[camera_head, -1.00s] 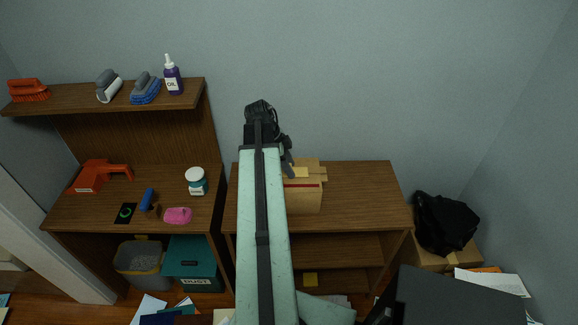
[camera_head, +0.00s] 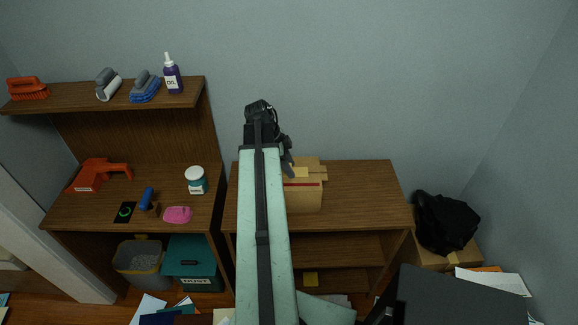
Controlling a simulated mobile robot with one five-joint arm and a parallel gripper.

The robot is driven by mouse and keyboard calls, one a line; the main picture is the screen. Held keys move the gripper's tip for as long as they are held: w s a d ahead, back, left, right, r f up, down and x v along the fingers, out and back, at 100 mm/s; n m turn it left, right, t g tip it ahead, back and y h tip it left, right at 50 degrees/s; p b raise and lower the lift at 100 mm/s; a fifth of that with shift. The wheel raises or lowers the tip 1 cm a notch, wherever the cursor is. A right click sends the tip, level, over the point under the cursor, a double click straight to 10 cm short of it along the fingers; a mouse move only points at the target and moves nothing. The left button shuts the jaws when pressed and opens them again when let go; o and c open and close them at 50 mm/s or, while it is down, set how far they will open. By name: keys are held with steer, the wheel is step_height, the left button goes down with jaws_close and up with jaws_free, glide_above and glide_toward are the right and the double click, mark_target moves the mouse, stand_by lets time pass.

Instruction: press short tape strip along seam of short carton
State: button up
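A tan carton (camera_head: 305,199) stands on the wooden table right of the middle, partly hidden behind my arm. A red stripe runs along its upper front edge. A pale yellow piece (camera_head: 300,173) lies on its top; I cannot tell whether it is the tape strip. Flaps stick out at the carton's back and right. My gripper (camera_head: 287,160) shows as a dark shape at the arm's far end, just above and left of the carton's top. Its fingers are too small and dark to tell open from shut. The seam is not clearly visible.
The tabletop (camera_head: 365,195) right of the carton is clear. A dark box (camera_head: 455,298) stands at front right.

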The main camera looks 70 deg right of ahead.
steer(key=o, duration=0.4)
steer(key=shift+o, duration=0.2)
steer(key=p+v, duration=0.7)
steer(key=shift+r, duration=0.35)
steer(key=shift+w, duration=0.1)
